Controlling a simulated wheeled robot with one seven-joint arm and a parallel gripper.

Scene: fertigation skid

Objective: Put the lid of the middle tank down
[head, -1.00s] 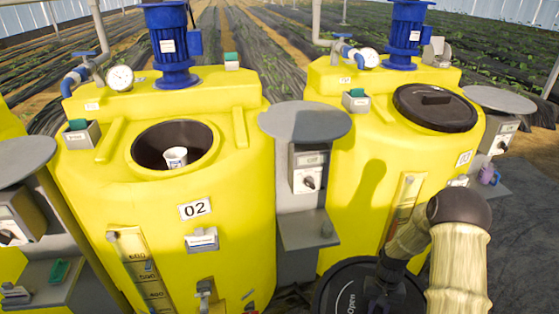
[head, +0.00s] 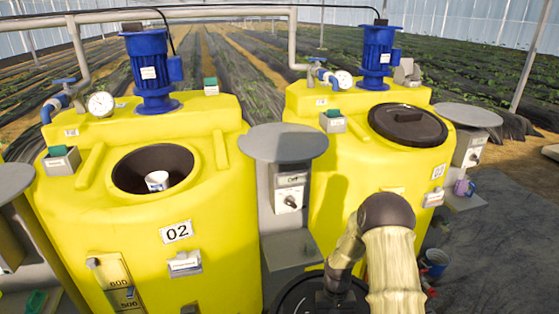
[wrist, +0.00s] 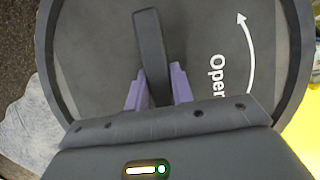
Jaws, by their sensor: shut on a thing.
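The middle tank, marked 02 (head: 215,235), is yellow, and its round mouth (head: 125,177) is open. A white cup (head: 157,181) shows inside the mouth. My gripper (wrist: 158,92) is shut on the upright bar handle (wrist: 150,50) of a dark round lid (wrist: 90,60) with "Open" and a curved arrow on it. In the head view the lid (head: 296,296) is at the bottom edge, partly cut off and partly behind my arm. It is held right of the mouth and nearer to me, apart from it.
The right tank (head: 340,205) has its black lid (head: 407,124) on. Between the tanks stand a grey round-topped post (head: 283,142) and a switch box (head: 290,192). Blue motors (head: 150,75) rise behind the mouths. A bucket (head: 434,262) stands on the floor at right.

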